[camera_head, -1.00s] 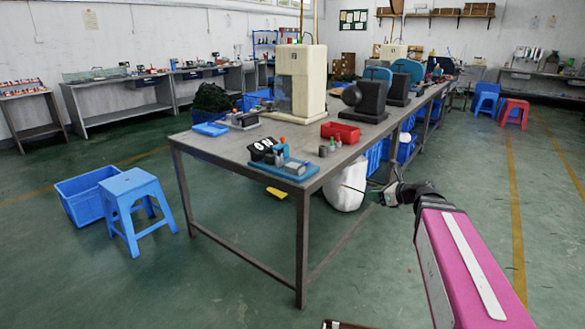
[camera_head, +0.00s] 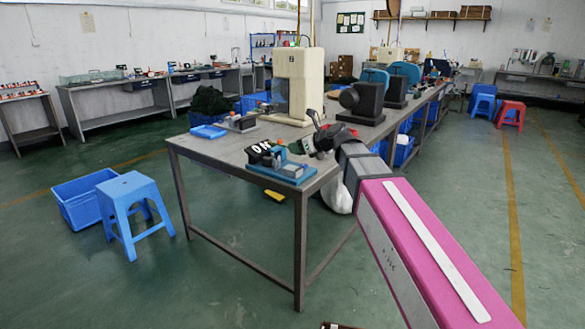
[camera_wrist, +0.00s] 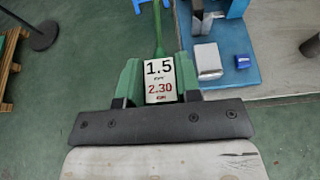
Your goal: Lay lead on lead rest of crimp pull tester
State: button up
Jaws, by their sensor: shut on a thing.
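The crimp pull tester (camera_head: 283,172), a blue base with a black display and grey blocks, sits at the near corner of the metal table. In the wrist view part of its blue base (camera_wrist: 222,72) and grey block (camera_wrist: 207,61) show at the upper right. My gripper (camera_head: 299,146) is beside the tester's right side in the head view. In the wrist view its fingers (camera_wrist: 159,80) are shut on the lead, with a white tag reading 1.5 and 2.30 between them. The green lead (camera_wrist: 158,40) extends forward from there. I cannot tell whether it touches the tester.
The grey table (camera_head: 215,150) also carries a tall beige machine (camera_head: 298,82) and black machines (camera_head: 362,103) farther back. A blue stool (camera_head: 136,205) and blue crate (camera_head: 82,200) stand on the floor at left. My arm hides the table's right edge.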

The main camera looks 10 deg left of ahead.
send_over(293, 168)
notch_tip(293, 168, down, 7)
jog(key=shift+a+r, duration=0.1)
jog(key=shift+f, duration=2)
jog(key=shift+f, duration=0.1)
jog(key=o, duration=0.9)
